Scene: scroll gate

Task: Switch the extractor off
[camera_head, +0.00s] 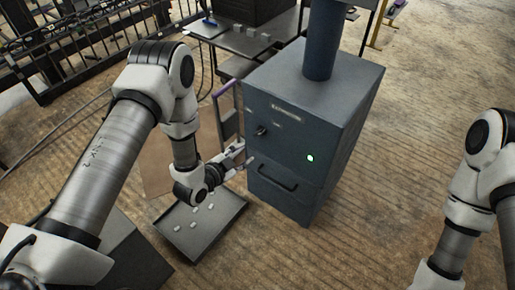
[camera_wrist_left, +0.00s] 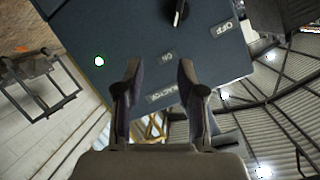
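The extractor (camera_head: 335,125) is a blue-grey cabinet with a thick round pipe on top. Its front has a dark rotary knob (camera_head: 261,130), and a green lamp (camera_head: 310,158) is lit. In the left wrist view the knob (camera_wrist_left: 179,12) is at the top edge, partly cut off. Its pale mark points roughly toward the ON label (camera_wrist_left: 168,54); the OFF label (camera_wrist_left: 222,28) is to the right. My left gripper (camera_head: 246,153) is at the front's left side, below the knob. In the wrist view its fingers (camera_wrist_left: 159,78) are spread with nothing between them. My right gripper is out of frame.
A drawer-like handle (camera_head: 277,181) sits low on the extractor's front. A grey tray (camera_head: 232,212) with small pale pieces is below my left gripper. A worktable (camera_head: 235,42) stands behind. The floor (camera_head: 405,135) right of the extractor is clear.

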